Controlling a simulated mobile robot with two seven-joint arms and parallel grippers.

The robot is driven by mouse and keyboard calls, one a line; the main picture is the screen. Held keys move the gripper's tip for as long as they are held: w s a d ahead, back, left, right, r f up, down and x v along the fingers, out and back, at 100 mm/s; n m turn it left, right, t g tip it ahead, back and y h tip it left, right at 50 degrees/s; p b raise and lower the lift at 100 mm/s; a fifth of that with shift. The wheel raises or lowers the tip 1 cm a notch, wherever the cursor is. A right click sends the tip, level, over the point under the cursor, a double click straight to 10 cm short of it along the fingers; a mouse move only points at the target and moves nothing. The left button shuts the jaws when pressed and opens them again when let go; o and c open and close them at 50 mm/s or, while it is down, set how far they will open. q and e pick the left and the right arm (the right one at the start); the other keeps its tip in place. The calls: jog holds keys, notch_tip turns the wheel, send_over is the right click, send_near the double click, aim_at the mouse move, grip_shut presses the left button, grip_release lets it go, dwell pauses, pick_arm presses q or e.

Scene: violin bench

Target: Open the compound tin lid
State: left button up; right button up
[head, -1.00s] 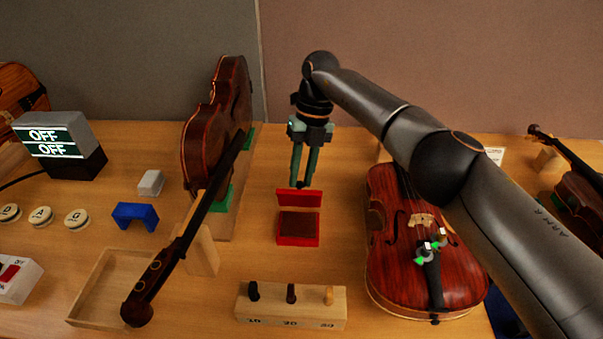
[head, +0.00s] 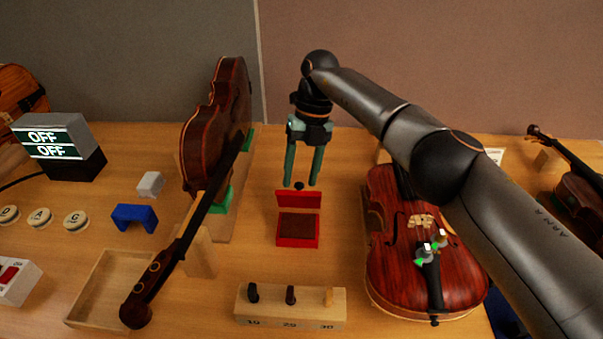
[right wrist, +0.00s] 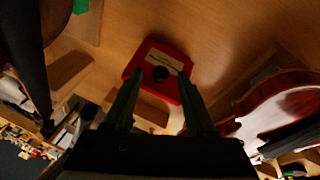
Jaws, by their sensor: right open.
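The compound tin (head: 297,241) is a small red box on the bench. Its red lid (head: 290,199) stands raised at the back edge, with a dark round knob (head: 299,185) at its top, and the dark compound (head: 298,225) shows inside. My right gripper (head: 300,184) points down just behind the lid, its green fingers open with the knob between or close to their tips. In the right wrist view the lid (right wrist: 144,62) and knob (right wrist: 161,74) lie ahead between the open fingers. My left gripper is not in view.
A wooden block with pegs (head: 270,310) is in front. A shallow wooden tray (head: 90,290) lies front left. Bare bench surrounds the tin closely.

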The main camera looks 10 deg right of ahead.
aim_at(302, 186)
notch_tip(302, 186, up, 3)
jog(key=shift+f+b, duration=0.15)
jog(key=shift+b, duration=0.15)
jog(key=shift+s+r, duration=0.65)
jog(key=shift+r, duration=0.1)
jog(key=s+a+r+b, duration=0.1)
jog(key=s+r+b, duration=0.2)
jog(key=s+r, duration=0.5)
jog(key=s, duration=0.4)
jog(key=shift+s+a+r, duration=0.2)
jog(key=shift+s+a, duration=0.1)
jog(key=shift+a, duration=0.1)
